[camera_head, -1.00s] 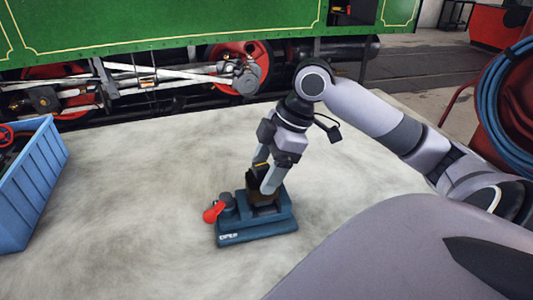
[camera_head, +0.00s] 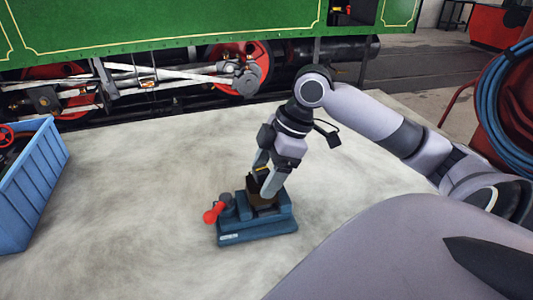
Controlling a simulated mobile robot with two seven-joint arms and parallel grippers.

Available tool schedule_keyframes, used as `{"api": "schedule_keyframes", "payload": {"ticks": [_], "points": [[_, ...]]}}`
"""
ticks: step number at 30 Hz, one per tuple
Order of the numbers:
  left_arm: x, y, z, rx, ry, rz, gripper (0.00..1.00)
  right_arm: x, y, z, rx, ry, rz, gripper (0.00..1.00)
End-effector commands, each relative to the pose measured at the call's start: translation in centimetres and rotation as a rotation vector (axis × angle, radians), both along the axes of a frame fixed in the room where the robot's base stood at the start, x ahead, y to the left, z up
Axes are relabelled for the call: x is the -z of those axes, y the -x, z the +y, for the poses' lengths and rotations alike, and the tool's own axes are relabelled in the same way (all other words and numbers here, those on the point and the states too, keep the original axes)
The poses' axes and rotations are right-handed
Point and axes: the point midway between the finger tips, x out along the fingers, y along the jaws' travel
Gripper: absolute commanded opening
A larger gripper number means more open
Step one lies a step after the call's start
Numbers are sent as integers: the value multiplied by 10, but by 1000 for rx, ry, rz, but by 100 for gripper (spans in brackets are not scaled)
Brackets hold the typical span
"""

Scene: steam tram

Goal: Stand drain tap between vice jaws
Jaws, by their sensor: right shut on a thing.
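The vice (camera_head: 256,232) is a blue-grey block with a red handle at its left end, flat on the pale floor in the middle of the view. My right gripper (camera_head: 262,186) points down over the vice's top, its fingers at the jaws. It is shut on a dark brown thing (camera_head: 253,186), which I take for the drain tap. The fingers partly hide it. Its lower end is down at the vice jaws, and I cannot tell whether it touches them. My left gripper is out of view.
A blue crate (camera_head: 30,190) stands at the left edge. The green steam tram (camera_head: 160,30) with red wheels and rods runs along the back. A coiled blue hose (camera_head: 505,100) is at the right. The floor around the vice is clear.

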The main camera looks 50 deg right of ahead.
Motion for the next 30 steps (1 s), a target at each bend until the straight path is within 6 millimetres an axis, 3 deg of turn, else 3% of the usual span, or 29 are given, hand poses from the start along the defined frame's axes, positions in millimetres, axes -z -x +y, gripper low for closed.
{"api": "schedule_keyframes", "payload": {"ticks": [30], "points": [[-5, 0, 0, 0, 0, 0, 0, 4, -1, 0, 1, 0, -5, 20]]}}
